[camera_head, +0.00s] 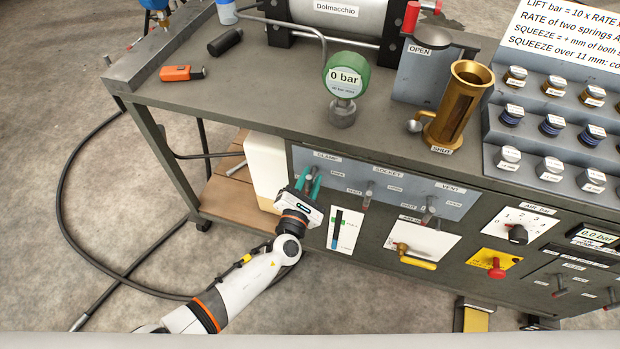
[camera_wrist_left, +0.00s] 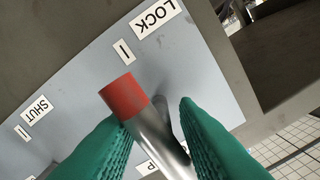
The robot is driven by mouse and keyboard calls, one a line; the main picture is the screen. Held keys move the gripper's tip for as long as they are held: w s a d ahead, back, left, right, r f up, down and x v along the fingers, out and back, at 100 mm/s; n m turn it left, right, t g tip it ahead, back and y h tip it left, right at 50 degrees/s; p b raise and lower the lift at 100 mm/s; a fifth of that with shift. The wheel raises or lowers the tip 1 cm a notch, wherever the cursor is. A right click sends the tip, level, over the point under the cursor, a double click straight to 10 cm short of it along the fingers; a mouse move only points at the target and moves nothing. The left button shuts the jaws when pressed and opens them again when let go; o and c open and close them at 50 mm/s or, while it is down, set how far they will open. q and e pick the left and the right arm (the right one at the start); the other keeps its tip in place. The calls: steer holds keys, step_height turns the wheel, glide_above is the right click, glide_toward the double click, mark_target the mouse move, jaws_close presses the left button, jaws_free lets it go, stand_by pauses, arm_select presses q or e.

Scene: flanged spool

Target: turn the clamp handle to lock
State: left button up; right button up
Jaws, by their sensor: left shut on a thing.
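The clamp handle is a steel lever (camera_wrist_left: 152,130) with a red tip (camera_wrist_left: 124,95), on the blue-grey panel at the bench front. In the left wrist view its red tip lies just below a white tick mark (camera_wrist_left: 123,51) and the LOCK label (camera_wrist_left: 154,17). My left gripper (camera_head: 312,177) is at the CLAMP label (camera_head: 326,156) in the head view. Its green fingers are shut on the lever, one on each side of the steel part, and the red end sticks out beyond them. In the head view the gripper mostly hides the handle. My right gripper is not in view.
The SOCKET lever (camera_head: 369,190) and VENT lever (camera_head: 429,210) are to the right on the same panel. A brass cup (camera_head: 459,100) and a green gauge reading 0 bar (camera_head: 346,77) stand on the bench top. A yellow-handled valve (camera_head: 415,260) is below.

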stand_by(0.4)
arm_select(q)
steer(key=o, duration=0.9)
steer(key=v, duration=1.2)
